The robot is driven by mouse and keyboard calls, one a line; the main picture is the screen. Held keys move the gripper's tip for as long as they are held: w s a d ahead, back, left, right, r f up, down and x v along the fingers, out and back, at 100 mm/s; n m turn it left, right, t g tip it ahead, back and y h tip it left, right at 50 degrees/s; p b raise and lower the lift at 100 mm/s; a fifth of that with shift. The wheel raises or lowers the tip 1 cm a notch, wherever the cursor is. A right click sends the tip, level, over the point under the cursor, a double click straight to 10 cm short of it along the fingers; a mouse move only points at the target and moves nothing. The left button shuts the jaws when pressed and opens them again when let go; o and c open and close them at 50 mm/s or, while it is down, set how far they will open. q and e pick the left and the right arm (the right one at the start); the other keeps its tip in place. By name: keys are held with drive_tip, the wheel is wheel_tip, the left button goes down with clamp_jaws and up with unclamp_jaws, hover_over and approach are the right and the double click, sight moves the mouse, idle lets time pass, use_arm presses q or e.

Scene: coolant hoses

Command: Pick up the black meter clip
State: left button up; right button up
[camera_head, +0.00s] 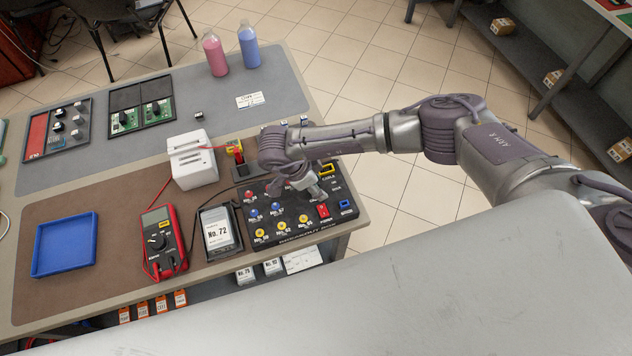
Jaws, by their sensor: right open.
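A red and black multimeter (162,241) lies on the brown mat near the table's front edge, with red and dark leads close around it. I cannot make out the black meter clip for certain; a dark cable (237,208) runs between the No. 72 unit and the control board. My right gripper (300,190) reaches in from the right, pointing down over the upper part of the black control board (283,238). It is open with nothing seen between its fingers, and it hides part of the board. My left gripper is out of view.
The board carries blue, yellow and red knobs or sockets. The No. 72 unit (216,232), a white block (192,160) and a blue tray (65,244) share the table. Pink (215,55) and blue (249,47) bottles stand at the back. The mat between tray and white block is clear.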

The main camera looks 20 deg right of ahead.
clamp_jaws()
drive_tip(key=shift+r, duration=0.1)
idle(0.3)
drive_tip(key=shift+r, duration=0.2)
drive_tip(key=r, duration=0.1)
drive_tip(key=r+b, duration=0.2)
drive_tip(key=shift+s+d+r, duration=0.15)
drive_tip(key=shift+s+r, duration=0.1)
drive_tip(key=shift+r, duration=0.05)
drive_tip(key=s+d+r+b, duration=0.2)
drive_tip(key=s+d+r, duration=0.3)
drive_tip(key=s+r, duration=0.4)
drive_tip(key=shift+s+r, duration=0.4)
drive_tip(key=shift+s, duration=0.05)
